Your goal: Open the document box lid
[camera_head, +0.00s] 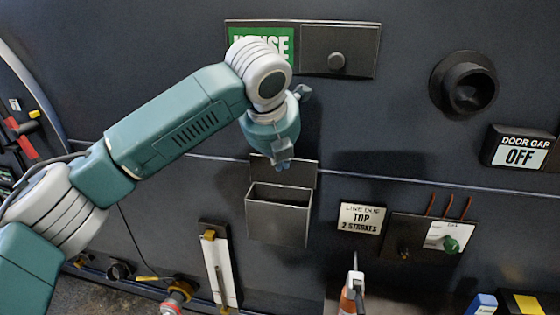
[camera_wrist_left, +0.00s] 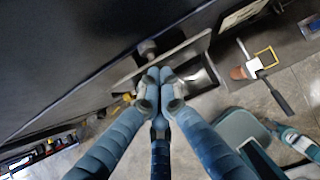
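The document box (camera_head: 278,222) is a grey metal box on the dark wall, and its top is open in the head view. Its flat lid (camera_head: 309,174) stands upright behind the opening. In the left wrist view the lid (camera_wrist_left: 190,47) is a slanted plate, with a knob (camera_wrist_left: 147,47) between it and the wall. My left gripper (camera_head: 282,163) points down in front of the lid, above the opening. Its fingertips (camera_wrist_left: 161,76) are drawn together with nothing seen between them; whether they touch the lid is unclear. My right gripper is not seen.
A panel with a knob (camera_head: 337,60) is above, and a round dark fitting (camera_head: 465,84) is to the right. A label plate (camera_head: 361,218) and a panel with a green knob (camera_head: 450,244) are right of the box. A white-faced lever plate (camera_head: 221,268) is lower left.

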